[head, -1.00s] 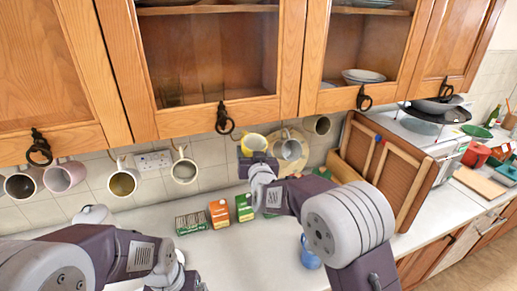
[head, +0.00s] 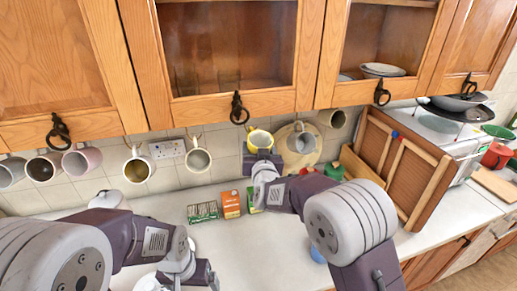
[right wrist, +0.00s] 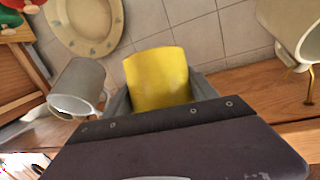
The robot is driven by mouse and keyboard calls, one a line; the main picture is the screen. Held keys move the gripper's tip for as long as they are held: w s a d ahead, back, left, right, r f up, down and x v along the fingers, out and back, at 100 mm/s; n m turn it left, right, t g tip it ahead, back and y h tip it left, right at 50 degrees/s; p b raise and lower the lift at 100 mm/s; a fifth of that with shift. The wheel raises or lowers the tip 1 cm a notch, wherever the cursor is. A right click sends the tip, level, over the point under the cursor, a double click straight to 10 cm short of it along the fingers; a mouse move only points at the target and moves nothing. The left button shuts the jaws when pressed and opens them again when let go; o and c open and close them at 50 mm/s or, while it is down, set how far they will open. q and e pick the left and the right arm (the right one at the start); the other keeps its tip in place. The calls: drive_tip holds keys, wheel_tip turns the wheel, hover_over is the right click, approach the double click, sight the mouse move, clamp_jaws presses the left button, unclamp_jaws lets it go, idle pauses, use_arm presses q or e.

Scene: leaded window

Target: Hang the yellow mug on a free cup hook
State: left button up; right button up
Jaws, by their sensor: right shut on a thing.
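The yellow mug (head: 260,139) is up under the wall cabinets, between a white mug (head: 198,159) on its left and a grey mug (head: 302,140) on its right. My right gripper (head: 263,157) is shut on it. In the right wrist view the yellow mug (right wrist: 157,76) sits between the two fingers (right wrist: 162,98); its handle is hidden. A brass hook (right wrist: 310,85) shows by the pale mug at right; no clearly free hook can be made out. My left gripper (head: 190,270) is low over the counter at lower left, its fingers unclear.
Several other mugs hang in a row at left, including a pink one (head: 82,160). A round board (head: 305,158) leans behind the grey mug. Small boxes (head: 230,204) stand on the counter (head: 270,250) below. A wooden rack (head: 405,165) stands at right.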

drive_tip(key=o, duration=1.8)
